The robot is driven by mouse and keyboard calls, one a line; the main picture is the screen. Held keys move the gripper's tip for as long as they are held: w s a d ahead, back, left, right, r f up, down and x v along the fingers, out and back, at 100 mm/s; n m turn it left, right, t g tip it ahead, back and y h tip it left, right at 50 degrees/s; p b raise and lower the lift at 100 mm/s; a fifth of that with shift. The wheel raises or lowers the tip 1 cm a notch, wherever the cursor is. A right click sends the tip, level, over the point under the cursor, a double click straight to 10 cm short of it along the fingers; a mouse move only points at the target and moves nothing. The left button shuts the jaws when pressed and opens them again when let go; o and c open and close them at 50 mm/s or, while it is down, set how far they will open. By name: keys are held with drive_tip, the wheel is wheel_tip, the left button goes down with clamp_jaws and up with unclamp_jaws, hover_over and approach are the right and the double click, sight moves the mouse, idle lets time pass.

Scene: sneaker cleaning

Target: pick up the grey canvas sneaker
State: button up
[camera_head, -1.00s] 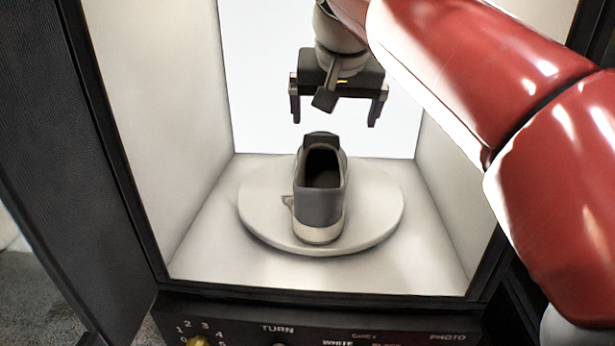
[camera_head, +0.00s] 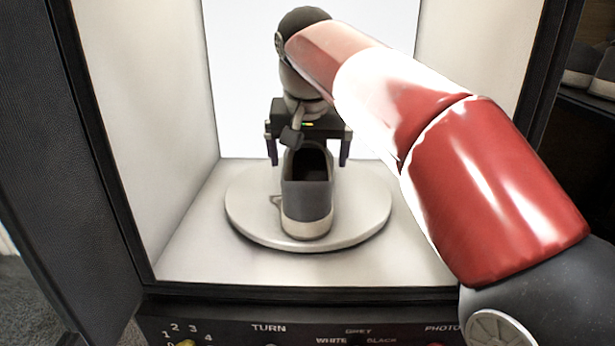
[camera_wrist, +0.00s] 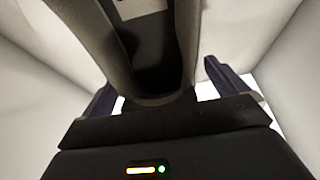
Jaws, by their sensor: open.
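The grey canvas sneaker (camera_head: 307,200) stands upright on a round white turntable (camera_head: 245,225) inside a lit white box, its heel toward the head camera. It has a pale sole and a dark opening. My gripper (camera_head: 308,160) is open, with one finger on each side of the sneaker's far part. In the wrist view the sneaker (camera_wrist: 135,50) lies between the two spread fingers, and gaps show between it and each finger. The sneaker's toe is hidden from the head view.
The box has side walls and a dark front frame (camera_head: 300,294) around its opening. A dark door (camera_head: 60,150) stands open at the left. A control panel (camera_head: 290,328) with labels and a yellow knob runs below. Other shoes (camera_head: 590,70) sit on a shelf at the far right.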

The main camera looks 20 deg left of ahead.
drive_tip(key=c, duration=1.2)
drive_tip(key=shift+c, duration=0.5)
drive_tip(key=shift+r, duration=0.15)
